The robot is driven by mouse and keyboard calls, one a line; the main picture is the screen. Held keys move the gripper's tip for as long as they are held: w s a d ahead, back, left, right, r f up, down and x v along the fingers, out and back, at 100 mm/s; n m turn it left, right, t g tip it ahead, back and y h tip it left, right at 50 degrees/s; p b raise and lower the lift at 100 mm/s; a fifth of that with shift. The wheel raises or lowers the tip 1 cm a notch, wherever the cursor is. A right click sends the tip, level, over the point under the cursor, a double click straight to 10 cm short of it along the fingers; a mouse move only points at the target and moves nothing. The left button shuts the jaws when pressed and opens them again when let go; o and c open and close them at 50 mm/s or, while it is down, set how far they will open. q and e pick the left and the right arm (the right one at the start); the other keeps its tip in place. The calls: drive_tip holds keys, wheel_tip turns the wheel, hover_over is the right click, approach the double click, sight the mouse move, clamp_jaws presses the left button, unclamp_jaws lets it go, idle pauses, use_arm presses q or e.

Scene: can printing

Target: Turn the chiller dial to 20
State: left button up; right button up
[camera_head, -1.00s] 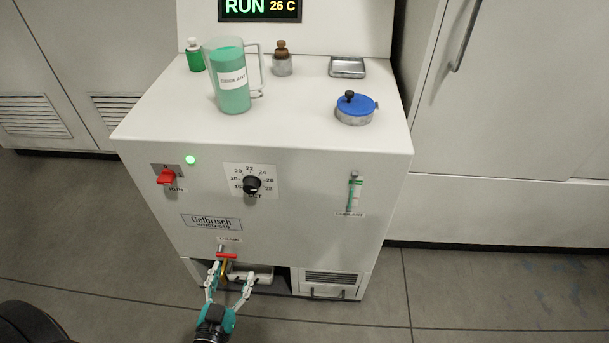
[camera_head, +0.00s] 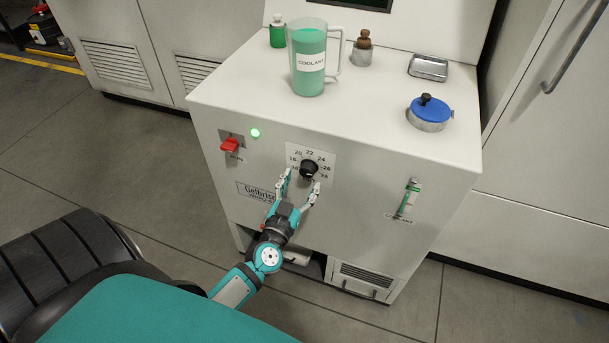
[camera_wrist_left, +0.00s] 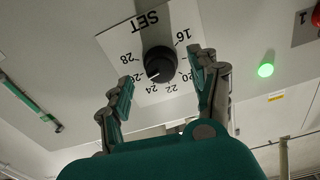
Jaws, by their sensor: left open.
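The chiller dial (camera_head: 309,168) is a round black knob on a white plate marked from 16 to 28, on the chiller's front panel (camera_head: 350,215). In the left wrist view the dial (camera_wrist_left: 159,64) shows a white mark pointing at about 24 to 26. My left gripper (camera_head: 302,180) is open in front of the dial, just below it in the head view. In the left wrist view its two fingers (camera_wrist_left: 165,76) stand on either side of the dial, with gaps between. No contact is visible. My right gripper is not in view.
A red switch (camera_head: 230,145) and a green lamp (camera_head: 255,133) are left of the dial; a level gauge (camera_head: 408,197) is to the right. On top stand a coolant jug (camera_head: 308,75), a green bottle (camera_head: 278,36), a brown-topped jar (camera_head: 362,50), a metal tray (camera_head: 428,67) and a blue-lidded pot (camera_head: 429,115).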

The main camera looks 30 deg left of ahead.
sight(305, 175)
use_arm(q)
drive_tip(key=shift+x, duration=1.55)
drive_tip(key=c, duration=1.1)
